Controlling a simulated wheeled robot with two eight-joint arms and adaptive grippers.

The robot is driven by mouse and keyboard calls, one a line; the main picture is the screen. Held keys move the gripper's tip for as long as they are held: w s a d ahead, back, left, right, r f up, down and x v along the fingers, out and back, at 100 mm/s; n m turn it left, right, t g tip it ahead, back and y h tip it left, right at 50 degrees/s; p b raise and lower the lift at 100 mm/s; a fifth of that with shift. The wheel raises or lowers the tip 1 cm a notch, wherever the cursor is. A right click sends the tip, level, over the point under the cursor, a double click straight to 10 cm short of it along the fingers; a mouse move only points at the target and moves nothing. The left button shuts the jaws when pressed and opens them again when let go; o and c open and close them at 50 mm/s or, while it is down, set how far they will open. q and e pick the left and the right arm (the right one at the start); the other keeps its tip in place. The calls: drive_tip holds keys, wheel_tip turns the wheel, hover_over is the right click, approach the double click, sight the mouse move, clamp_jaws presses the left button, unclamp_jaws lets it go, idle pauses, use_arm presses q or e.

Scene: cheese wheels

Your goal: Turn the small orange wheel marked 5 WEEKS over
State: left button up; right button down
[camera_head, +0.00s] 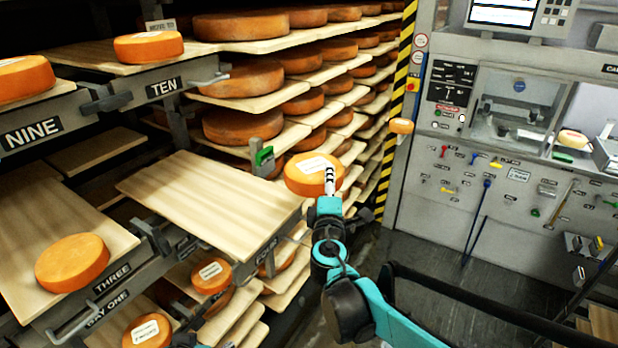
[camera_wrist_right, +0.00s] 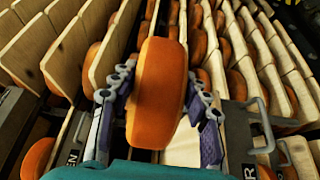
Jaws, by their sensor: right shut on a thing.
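A small orange wheel (camera_head: 300,182) with a white label on its upper face is held in front of the shelves, near the middle of the head view. The label's print is too small to read. My right gripper (camera_head: 329,182) is shut on this wheel at its right side, above the empty FOUR board. In the right wrist view the wheel (camera_wrist_right: 160,85) stands between the two fingers of my right gripper (camera_wrist_right: 158,108), with its orange rim towards the camera and no label showing.
An empty wooden board (camera_head: 205,205) lies left of the held wheel. An unlabelled orange wheel (camera_head: 72,262) lies on the THREE board. Labelled wheels (camera_head: 210,275) lie lower down. Racks of large wheels (camera_head: 243,125) fill the back. A grey machine panel (camera_head: 500,190) stands right.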

drive_tip(key=shift+r+p, duration=1.1)
drive_tip(key=shift+r, duration=0.4)
drive_tip(key=shift+f, duration=0.15)
